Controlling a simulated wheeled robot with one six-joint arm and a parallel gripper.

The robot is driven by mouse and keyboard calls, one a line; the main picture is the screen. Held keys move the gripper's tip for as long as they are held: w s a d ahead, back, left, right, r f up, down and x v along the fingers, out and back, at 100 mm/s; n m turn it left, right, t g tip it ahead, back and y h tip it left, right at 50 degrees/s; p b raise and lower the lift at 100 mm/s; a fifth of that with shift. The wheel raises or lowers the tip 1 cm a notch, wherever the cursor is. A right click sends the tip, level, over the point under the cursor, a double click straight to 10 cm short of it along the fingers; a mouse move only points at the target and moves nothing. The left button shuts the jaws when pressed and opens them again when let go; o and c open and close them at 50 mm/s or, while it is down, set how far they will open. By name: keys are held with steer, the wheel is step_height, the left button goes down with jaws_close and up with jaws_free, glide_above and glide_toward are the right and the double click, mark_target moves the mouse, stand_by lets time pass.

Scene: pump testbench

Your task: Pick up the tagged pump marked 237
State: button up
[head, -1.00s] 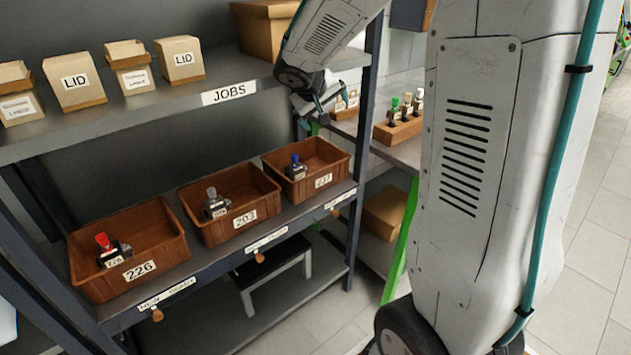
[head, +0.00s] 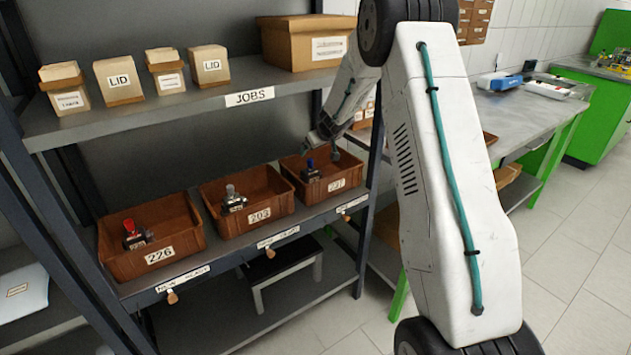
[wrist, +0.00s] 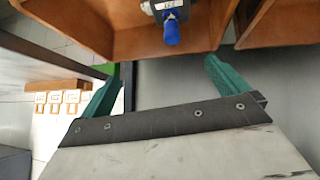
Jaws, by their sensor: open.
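The pump with the blue top (head: 310,172) sits in the right-hand brown bin (head: 285,165), whose label reads 237 in the earlier head picture. In the wrist view its blue knob (wrist: 171,32) and dark body with a small white tag (wrist: 165,6) show at the top edge; the tag is too small to read.
Bins marked 226 (head: 150,240) and 203 (head: 245,203) stand to the left, each with a pump. The JOBS shelf (head: 225,88) with boxes runs above the bins. A shelf post (head: 370,190) stands right of the bin. A workbench (head: 520,115) is at the right.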

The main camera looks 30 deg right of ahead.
steer(key=g+y, duration=0.2)
glide_toward(313, 171)
steer(key=x, duration=0.4)
steer(key=shift+s+a+f, duration=0.15)
steer(key=shift+a+f, duration=0.1)
steer(key=shift+a, duration=0.05)
steer(key=x, duration=0.7)
steer(key=shift+d, duration=0.25)
steer(key=shift+c, duration=0.3)
steer(key=c, duration=1.5)
steer(key=shift+r, duration=0.2)
steer(key=shift+c, duration=0.7)
